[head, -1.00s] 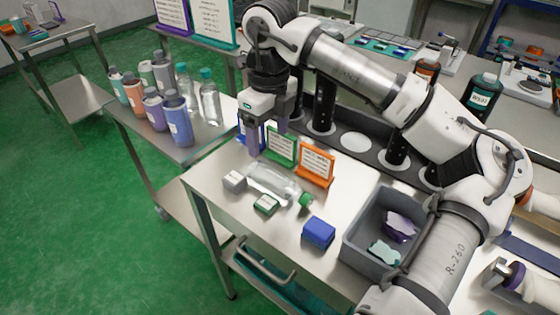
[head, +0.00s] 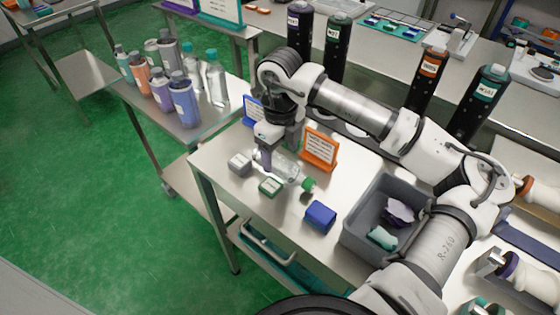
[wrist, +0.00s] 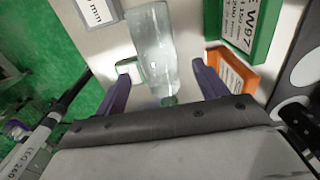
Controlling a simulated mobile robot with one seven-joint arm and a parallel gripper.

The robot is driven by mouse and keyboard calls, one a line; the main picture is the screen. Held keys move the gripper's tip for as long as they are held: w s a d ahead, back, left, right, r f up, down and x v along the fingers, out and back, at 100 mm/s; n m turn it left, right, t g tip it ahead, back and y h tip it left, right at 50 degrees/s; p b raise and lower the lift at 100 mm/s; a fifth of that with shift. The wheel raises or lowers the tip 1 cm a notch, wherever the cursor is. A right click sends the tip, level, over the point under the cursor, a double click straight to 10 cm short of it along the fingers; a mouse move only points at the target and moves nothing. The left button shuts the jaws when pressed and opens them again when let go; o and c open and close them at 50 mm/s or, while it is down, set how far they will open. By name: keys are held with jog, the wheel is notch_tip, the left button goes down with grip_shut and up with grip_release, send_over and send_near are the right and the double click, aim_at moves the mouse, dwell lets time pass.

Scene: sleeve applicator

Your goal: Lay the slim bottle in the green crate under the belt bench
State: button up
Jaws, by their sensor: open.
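A slim clear bottle (head: 285,170) with a green cap (head: 308,184) lies on its side on the steel bench. My gripper (head: 277,157) is over the bottle, pointing down. In the wrist view the clear bottle (wrist: 153,45) lies between the two open purple fingers of my gripper (wrist: 162,82), with a gap on both sides. Its cap end is partly hidden by the gripper body. A teal-green crate-like thing (head: 272,254) shows on the shelf under the bench, mostly hidden by the bench and a handle.
An orange sign (head: 320,148) and a blue sign (head: 253,110) stand behind. A grey bin (head: 350,238) holds scraps. Several bottles stand on the left cart (head: 215,120).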

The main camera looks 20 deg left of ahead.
aim_at(280, 159)
jog(key=shift+f+p, duration=0.3)
jog(key=shift+f, duration=1.2)
jog(key=shift+c, duration=0.3)
jog(key=c, duration=1.3)
